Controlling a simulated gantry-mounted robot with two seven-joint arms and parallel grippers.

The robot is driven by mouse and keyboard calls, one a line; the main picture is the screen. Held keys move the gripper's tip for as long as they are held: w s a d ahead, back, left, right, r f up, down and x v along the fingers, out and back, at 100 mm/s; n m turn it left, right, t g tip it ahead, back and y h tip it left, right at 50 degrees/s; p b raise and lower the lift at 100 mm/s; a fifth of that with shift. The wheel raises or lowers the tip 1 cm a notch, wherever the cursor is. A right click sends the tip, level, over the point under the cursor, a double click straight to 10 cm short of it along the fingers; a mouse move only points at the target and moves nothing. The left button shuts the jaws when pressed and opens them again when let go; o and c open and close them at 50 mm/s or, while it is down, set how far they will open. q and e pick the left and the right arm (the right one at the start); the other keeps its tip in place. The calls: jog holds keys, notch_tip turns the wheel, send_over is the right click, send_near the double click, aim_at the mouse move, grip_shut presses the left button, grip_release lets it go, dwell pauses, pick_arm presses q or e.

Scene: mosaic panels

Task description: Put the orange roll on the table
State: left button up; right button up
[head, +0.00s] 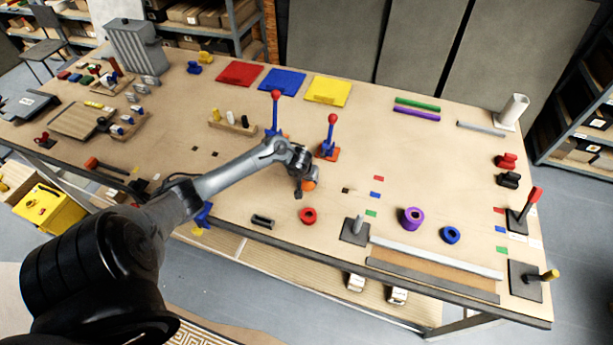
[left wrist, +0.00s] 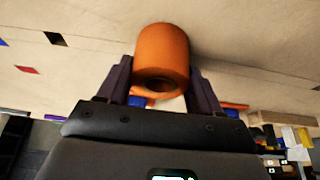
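The orange roll (head: 309,184) is at the middle of the table (head: 260,190), partly hidden by my left gripper (head: 303,178) in the head view. In the left wrist view the orange roll (left wrist: 162,55) sits between the two dark fingers of my left gripper (left wrist: 160,80), with its hollow end facing the camera. The fingers press against both its sides. The roll is at or very near the tabletop; I cannot tell whether it touches. My right gripper is not in view.
A red ring (head: 308,216), a black block (head: 262,221) and a grey post on a dark base (head: 355,229) are near the front edge. A purple roll (head: 412,218) and a blue ring (head: 450,235) lie to the right. Red-knobbed levers (head: 330,137) stand just behind the gripper.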

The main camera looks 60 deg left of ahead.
pick_arm(q)
jog(key=o, duration=0.4)
jog(key=shift+c, duration=0.2)
jog(key=shift+d+r, duration=0.1)
jog(key=shift+r, duration=0.45)
jog(key=p+v, duration=0.5)
jog(key=v, duration=0.5)
jog(key=s+d+f+m+t, duration=0.1)
jog(key=s+d+m, duration=0.15)
jog(key=d, duration=0.55)
jog(key=s+d+f+m, duration=0.1)
jog(key=s+d+m, duration=0.15)
jog(key=d, duration=0.65)
jog(key=s+d+r+m+h, duration=0.1)
jog(key=s+d+r+m, duration=0.1)
jog(key=s+d, duration=0.3)
jog(key=s+d+r+m+g+h, duration=0.1)
jog(key=s+d+r+m+h, duration=0.1)
jog(key=s+d+r, duration=0.3)
jog(key=s+d+m, duration=0.1)
jog(key=d, duration=0.3)
jog(key=shift+s, duration=0.3)
